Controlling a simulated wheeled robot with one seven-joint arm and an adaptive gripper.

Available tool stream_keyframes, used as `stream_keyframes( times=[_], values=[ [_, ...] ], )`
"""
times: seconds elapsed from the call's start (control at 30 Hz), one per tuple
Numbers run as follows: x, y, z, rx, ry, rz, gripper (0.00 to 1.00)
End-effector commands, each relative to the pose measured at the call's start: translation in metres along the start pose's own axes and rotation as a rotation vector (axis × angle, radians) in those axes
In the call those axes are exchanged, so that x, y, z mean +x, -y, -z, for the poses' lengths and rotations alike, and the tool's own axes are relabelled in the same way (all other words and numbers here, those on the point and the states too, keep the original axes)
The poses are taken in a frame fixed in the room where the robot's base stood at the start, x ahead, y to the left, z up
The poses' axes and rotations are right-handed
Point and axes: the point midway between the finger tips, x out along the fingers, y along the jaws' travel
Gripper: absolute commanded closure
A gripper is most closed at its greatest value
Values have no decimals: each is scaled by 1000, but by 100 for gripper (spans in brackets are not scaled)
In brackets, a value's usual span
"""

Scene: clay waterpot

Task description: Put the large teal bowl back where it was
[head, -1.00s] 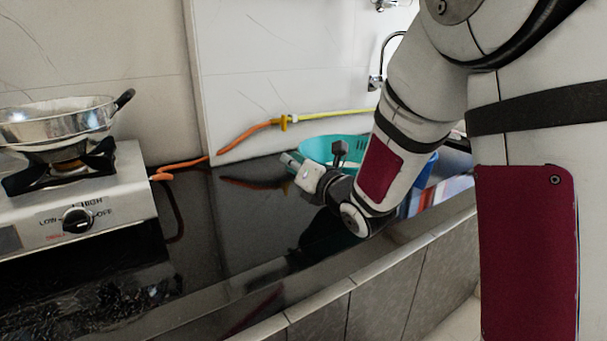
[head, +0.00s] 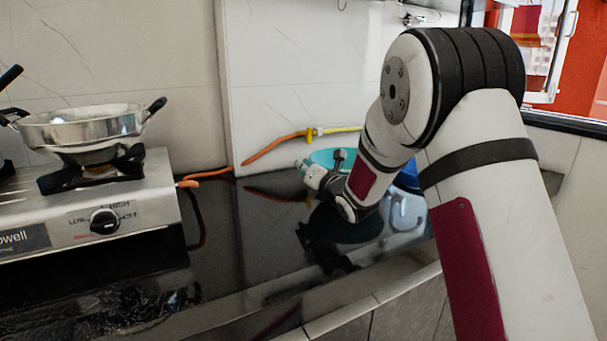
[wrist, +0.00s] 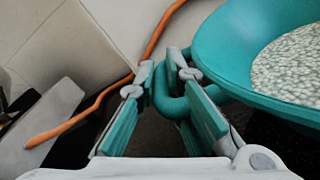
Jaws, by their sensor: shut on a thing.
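The large teal bowl (head: 326,156) is partly hidden behind my gripper and arm in the head view. In the wrist view the bowl (wrist: 222,72) fills the upper right, with a pale speckled surface inside it. A teal loop handle (wrist: 170,103) sticks out of its side. My gripper (wrist: 164,74) has its teal-padded fingers on both sides of this handle and is shut on it. In the head view my gripper (head: 306,172) is at the bowl's left side, over the dark counter. A dark round reflection or shadow lies below it on the counter.
A steel stove (head: 90,205) with a metal pan (head: 85,125) stands at the left. An orange hose (head: 272,146) runs along the back wall. A blue item (head: 407,174) is partly behind my arm. The glossy black counter (head: 235,235) is clear between stove and bowl.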

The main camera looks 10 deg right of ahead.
Motion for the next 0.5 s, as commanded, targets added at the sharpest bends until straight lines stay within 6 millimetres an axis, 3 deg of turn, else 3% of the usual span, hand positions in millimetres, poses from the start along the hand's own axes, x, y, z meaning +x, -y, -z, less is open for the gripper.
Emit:
stream_keyframes(
  times=[0.07, 0.27, 0.3, 0.37, 0.5],
  values=[
    [0, 6, 9, 1, 1, 0, 100],
    [0, 6, 9, 1, 1, 0, 100],
    [0, 6, 10, 1, 0, 0, 84],
    [0, 6, 10, 1, 0, 0, 71],
    [0, 6, 10, 1, 0, 0, 71]
  ],
)
